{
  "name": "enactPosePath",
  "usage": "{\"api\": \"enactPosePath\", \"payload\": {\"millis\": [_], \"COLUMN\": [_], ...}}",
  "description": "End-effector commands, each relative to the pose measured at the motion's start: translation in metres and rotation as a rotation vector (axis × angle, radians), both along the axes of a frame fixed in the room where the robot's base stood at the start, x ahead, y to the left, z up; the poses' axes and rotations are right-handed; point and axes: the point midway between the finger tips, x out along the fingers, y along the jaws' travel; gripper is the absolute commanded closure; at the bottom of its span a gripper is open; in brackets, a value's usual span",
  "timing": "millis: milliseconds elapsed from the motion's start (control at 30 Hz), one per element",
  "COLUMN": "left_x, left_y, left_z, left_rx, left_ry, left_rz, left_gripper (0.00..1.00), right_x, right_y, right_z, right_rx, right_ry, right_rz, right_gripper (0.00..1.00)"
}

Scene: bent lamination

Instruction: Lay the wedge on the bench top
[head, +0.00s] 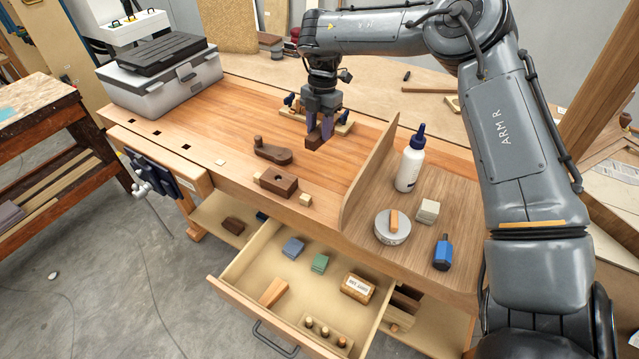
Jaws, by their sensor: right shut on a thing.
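My left gripper is not in view.
A dark wooden piece with a knob (272,151) and a dark block with a hole (278,182) lie left of the gripper. A thin curved wooden panel (370,170) stands to the right, near a white bottle (410,163). An open drawer (235,282) sticks out below.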

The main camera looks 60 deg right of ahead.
Motion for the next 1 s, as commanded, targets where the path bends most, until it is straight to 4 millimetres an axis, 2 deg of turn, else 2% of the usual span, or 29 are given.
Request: {"api": "enactPosePath", "payload": {"millis": [33,267,500,767,1000], "left_x": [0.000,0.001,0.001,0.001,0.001], "left_y": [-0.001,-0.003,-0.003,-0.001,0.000], "left_z": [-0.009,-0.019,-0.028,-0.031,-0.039], "left_rx": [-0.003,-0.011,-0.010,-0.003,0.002], "left_ry": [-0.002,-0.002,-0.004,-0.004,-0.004], "left_rz": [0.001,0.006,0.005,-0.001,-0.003], "left_gripper": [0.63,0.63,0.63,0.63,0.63], "right_x": [0.000,0.000,-0.001,0.000,0.000], "right_y": [0.000,0.000,0.000,0.000,0.000], "right_z": [-0.010,-0.030,-0.067,-0.086,-0.114], "right_rx": [0.000,0.002,0.002,0.001,0.001], "right_ry": [-0.001,0.000,0.002,0.000,0.001], "right_rz": [0.000,0.000,-0.002,0.000,0.000], "right_gripper": [0.92,0.92,0.92,0.92,0.92]}}
